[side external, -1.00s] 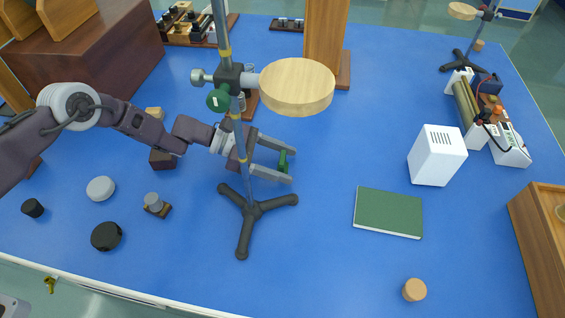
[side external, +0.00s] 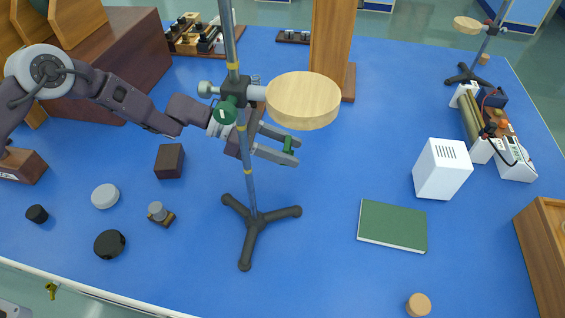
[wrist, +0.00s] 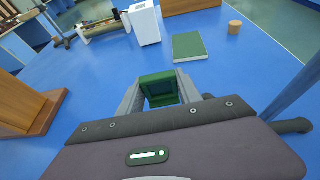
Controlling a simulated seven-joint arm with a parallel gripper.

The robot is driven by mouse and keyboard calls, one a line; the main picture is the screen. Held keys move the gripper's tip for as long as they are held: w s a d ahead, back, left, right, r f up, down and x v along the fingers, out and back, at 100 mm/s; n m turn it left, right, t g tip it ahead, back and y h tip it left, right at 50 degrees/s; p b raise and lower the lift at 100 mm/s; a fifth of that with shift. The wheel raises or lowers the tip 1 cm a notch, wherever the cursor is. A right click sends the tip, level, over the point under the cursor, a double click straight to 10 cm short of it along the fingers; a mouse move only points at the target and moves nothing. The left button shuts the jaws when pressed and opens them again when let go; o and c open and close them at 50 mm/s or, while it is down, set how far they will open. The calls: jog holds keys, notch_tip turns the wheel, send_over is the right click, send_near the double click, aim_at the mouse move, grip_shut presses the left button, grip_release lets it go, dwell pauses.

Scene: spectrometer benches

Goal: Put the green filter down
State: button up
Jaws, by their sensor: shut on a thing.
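The green filter (side external: 288,145) is a small green square-framed piece held between the fingertips of my gripper (side external: 287,151). In the wrist view the filter (wrist: 159,89) stands upright between the two grey fingers, its darker face towards the camera. My gripper is shut on it, above the blue table. My wrist and gripper are partly behind the pole of the stand (side external: 240,150) in the side view. I cannot tell exactly how high the filter is above the table.
The stand's round wooden disc (side external: 303,100) and tripod foot (side external: 252,220) are close by. A green book (side external: 393,226) and white box (side external: 441,168) lie to the right. A wooden post (side external: 333,45) stands behind. The blue table between gripper and book is clear.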

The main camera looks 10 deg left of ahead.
jog(key=shift+r, duration=0.65)
jog(key=w+a+n+t, duration=0.2)
jog(key=w+a, duration=0.2)
jog(key=a, duration=0.8)
jog(key=n+t+y, duration=0.4)
jog(key=n+t, duration=0.2)
jog(key=t, duration=0.1)
send_over(118, 153)
notch_tip(118, 153, down, 9)
jog(key=shift+s+f, duration=0.1)
jog(key=shift+f, duration=0.3)
jog(key=o, duration=1.3)
jog(key=shift+f, duration=0.1)
jog(key=shift+o, duration=0.2)
